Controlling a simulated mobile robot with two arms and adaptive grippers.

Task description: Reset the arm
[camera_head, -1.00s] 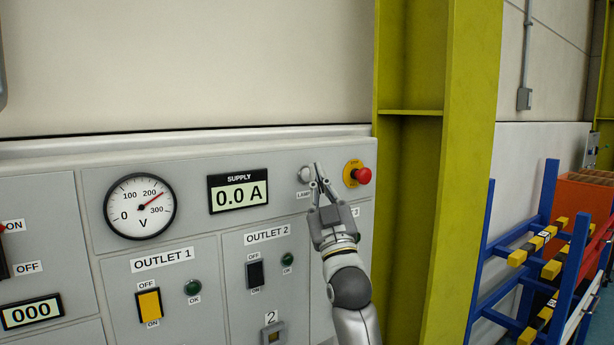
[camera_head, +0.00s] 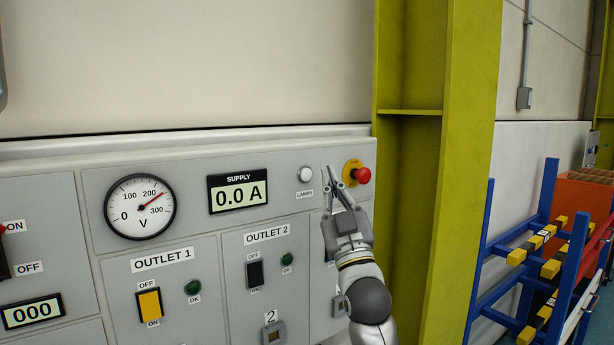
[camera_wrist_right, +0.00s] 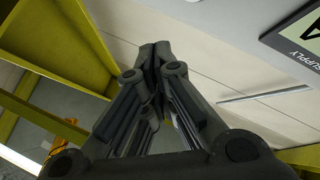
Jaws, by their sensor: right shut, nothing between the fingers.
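My right gripper (camera_head: 332,180) is in front of the grey control panel (camera_head: 85,160) in the head view. Its fingers point up, with the tips just right of the white lamps button (camera_head: 305,174) and left of the red mushroom button (camera_head: 363,175) on its yellow base. In the right wrist view the fingers (camera_wrist_right: 157,55) are shut, with nothing between them. I cannot tell whether the fingertips touch the panel. The gripper and arm cover part of the panel's right column. My left gripper is not in view.
The panel carries a voltmeter (camera_head: 140,207), a supply display (camera_head: 238,191) reading 0.0 A, and switches for outlet 1 (camera_head: 149,304) and outlet 2 (camera_head: 255,273). A yellow-green steel column (camera_head: 460,160) stands right of it. A blue rack (camera_head: 548,190) stands farther right.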

